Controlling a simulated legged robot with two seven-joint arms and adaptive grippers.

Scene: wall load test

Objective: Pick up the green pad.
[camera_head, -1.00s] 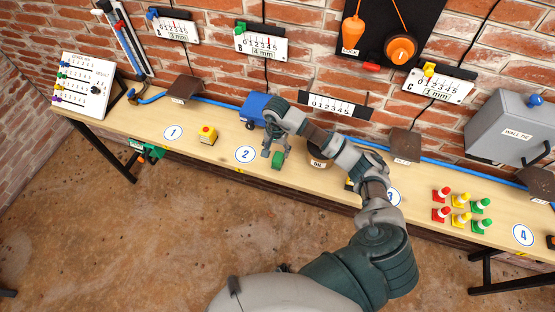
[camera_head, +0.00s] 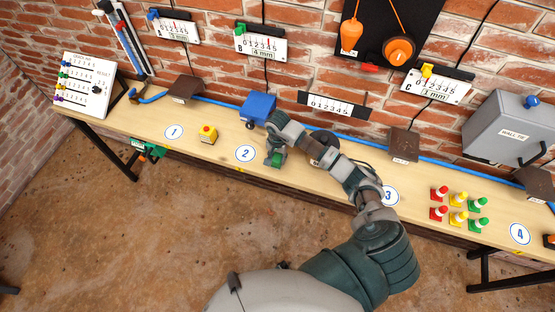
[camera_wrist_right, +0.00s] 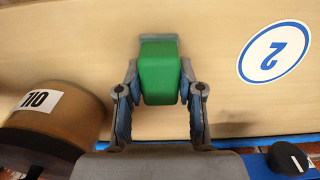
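The green pad (camera_wrist_right: 160,72) is a small rounded block between the two fingers of my right gripper (camera_wrist_right: 160,82) in the right wrist view. The fingers lie close along both its sides. I cannot tell whether they press on it. In the head view the pad (camera_head: 277,160) shows between the fingertips of my right gripper (camera_head: 275,158), low over the bench near the front edge, right of the number 2 label (camera_head: 245,153). My left gripper is not in view.
The wooden bench (camera_head: 110,115) runs along a brick wall. A blue box (camera_head: 258,107) stands behind the gripper. A brown round weight marked OIL (camera_wrist_right: 50,115) is close beside it. A yellow block with a red button (camera_head: 208,134) is left; small coloured cones (camera_head: 459,200) are right.

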